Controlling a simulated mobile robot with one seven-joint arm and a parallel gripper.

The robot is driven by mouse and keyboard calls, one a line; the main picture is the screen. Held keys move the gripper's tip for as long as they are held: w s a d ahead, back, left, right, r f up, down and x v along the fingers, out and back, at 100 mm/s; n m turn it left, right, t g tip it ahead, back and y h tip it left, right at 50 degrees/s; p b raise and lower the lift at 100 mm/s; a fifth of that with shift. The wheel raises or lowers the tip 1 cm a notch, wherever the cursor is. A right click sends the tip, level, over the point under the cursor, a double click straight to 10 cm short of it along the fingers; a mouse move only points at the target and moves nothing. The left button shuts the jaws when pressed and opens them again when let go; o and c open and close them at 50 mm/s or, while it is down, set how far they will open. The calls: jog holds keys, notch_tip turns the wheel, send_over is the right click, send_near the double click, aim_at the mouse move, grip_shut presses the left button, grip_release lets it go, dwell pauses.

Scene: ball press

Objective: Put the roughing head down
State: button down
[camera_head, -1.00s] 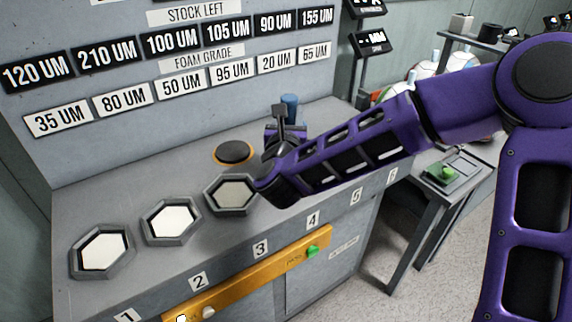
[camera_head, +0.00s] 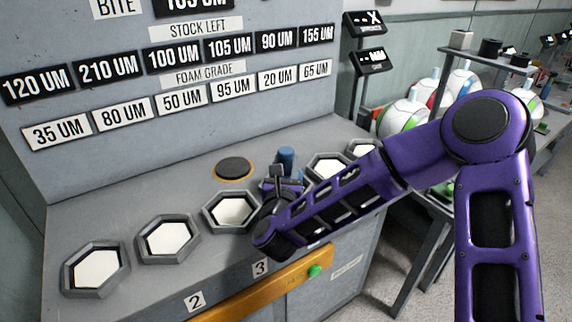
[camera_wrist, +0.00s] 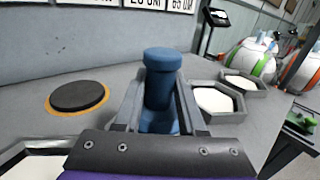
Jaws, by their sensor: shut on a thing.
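My gripper (camera_head: 282,178) is shut on a blue knob-shaped head, the roughing head (camera_head: 286,156), over the bench. In the wrist view the head (camera_wrist: 162,62) stands upright between the two jaws (camera_wrist: 158,98). Its wider blue base (camera_wrist: 158,122) shows lower down between them. A dark round disc with an orange ring (camera_head: 233,168) lies on the bench to the left of the head. The disc (camera_wrist: 77,96) also shows left of my jaws in the wrist view. I cannot tell whether the head's underside touches the bench.
White-filled hexagonal trays line the bench (camera_head: 110,215); one tray (camera_head: 231,211) is just left of my wrist. Another tray (camera_wrist: 216,103) is close right of the jaws. A panel with grade labels (camera_head: 182,98) rises behind. White balls (camera_head: 404,118) stand at the right.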

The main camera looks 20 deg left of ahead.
jog(key=shift+r, duration=0.1)
jog(key=shift+c, duration=2.4)
grip_release()
jog(key=shift+s, duration=0.1)
jog(key=v, duration=1.2)
